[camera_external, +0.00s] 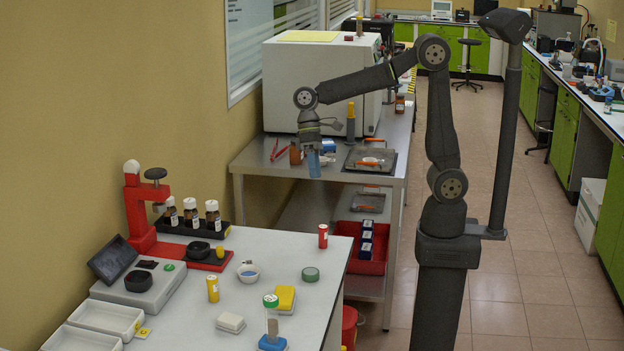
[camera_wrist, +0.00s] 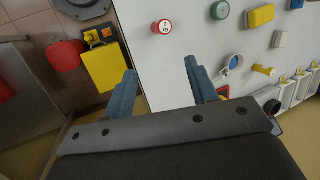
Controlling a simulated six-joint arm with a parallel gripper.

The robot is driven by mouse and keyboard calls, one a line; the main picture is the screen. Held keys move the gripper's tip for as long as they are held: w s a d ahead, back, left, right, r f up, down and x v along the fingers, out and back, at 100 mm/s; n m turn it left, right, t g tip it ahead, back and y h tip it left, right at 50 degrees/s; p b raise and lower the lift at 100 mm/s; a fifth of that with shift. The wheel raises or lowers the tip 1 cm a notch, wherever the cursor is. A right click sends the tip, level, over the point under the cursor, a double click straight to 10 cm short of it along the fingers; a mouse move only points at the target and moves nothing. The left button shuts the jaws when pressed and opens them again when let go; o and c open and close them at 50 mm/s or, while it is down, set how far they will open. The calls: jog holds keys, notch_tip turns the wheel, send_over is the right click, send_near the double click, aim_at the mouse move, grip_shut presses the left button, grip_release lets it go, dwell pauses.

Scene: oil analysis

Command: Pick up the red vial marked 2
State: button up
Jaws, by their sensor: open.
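The red vial (camera_external: 323,236) stands upright near the far right edge of the white table in the external view. In the wrist view the red vial (camera_wrist: 162,27) shows from above, with a white top that bears a 2. My gripper (camera_external: 314,165) hangs pointing down above and beyond the vial in the external view, clear of it. Its two blue fingers (camera_wrist: 160,72) are spread apart with nothing between them in the wrist view. The vial lies ahead of the fingertips there.
A black rack with brown bottles (camera_external: 191,213) stands at the back left. The table around the red vial is clear.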

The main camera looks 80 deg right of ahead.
jog(key=s+a+f+n+h, duration=0.25)
jog(key=s+a+n, duration=0.2)
jog(key=n, duration=0.65)
jog(key=n+t+h, duration=0.4)
jog(key=n, duration=1.1)
send_near(322, 236)
jog(key=shift+n, duration=0.3)
jog(key=d+f, duration=0.2)
jog(key=f, duration=0.1)
jog(key=d+f, duration=0.1)
jog(key=f, duration=0.1)
jog(key=shift+w+x, duration=0.2)
jog(key=shift+x, duration=1.3)
jog(key=shift+w+x, duration=0.2)
jog(key=shift+x, duration=1.25)
jog(key=shift+a, duration=0.15)
jog(key=c, duration=1)
jog(key=shift+r, duration=0.1)
